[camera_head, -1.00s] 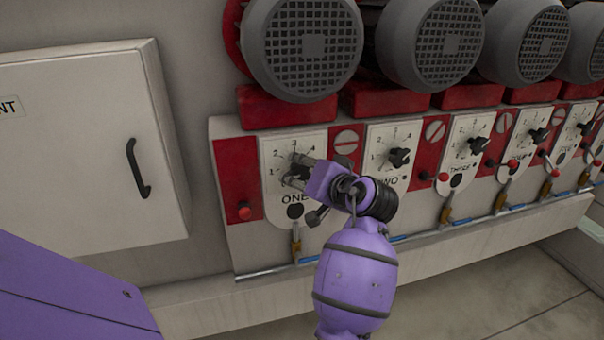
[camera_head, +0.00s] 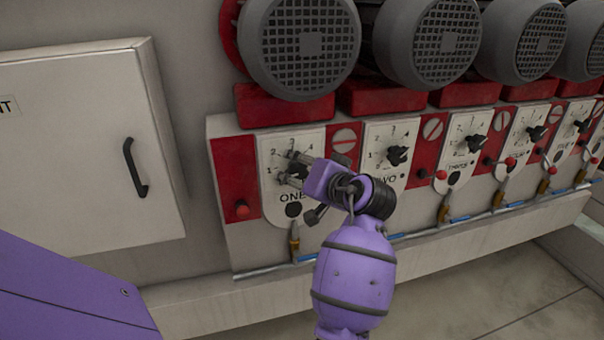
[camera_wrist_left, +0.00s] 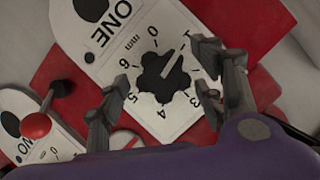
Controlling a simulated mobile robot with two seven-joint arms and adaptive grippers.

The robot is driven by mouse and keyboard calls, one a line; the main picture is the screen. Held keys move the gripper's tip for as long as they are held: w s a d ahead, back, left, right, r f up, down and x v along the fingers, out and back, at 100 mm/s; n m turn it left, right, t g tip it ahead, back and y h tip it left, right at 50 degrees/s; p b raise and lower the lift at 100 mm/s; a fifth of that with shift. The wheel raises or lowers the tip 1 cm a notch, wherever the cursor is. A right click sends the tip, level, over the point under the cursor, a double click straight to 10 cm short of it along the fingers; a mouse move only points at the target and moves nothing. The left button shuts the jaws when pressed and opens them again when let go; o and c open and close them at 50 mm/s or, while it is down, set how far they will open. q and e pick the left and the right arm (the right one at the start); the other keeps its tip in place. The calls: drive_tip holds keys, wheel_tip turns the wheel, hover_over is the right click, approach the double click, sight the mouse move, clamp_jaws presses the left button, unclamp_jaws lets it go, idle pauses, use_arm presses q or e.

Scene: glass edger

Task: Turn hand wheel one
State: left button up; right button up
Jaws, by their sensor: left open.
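Hand wheel one (camera_head: 299,170) is a black lobed knob on a white dial plate marked ONE (camera_head: 275,196); my gripper partly covers it in the head view. In the left wrist view the wheel (camera_wrist_left: 165,78) shows whole, with a pale pointer line slanting to the upper right, toward the 1. My left gripper (camera_head: 290,170) is open at the wheel. In the left wrist view its fingers (camera_wrist_left: 158,88) stand to either side of the wheel, with visible gaps. I cannot tell how deep the fingertips reach. My right gripper is not in view.
Hand wheel two (camera_head: 397,155) and several similar dials run to the right. Red-knobbed levers (camera_head: 440,176) stick out between them. Grey motors (camera_head: 300,45) overhang the panel. A white cabinet (camera_head: 80,150) with a black handle stands left. Floor is free at lower right.

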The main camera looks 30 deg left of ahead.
use_arm(q)
drive_tip(key=v, duration=0.7)
drive_tip(key=shift+d, duration=0.2)
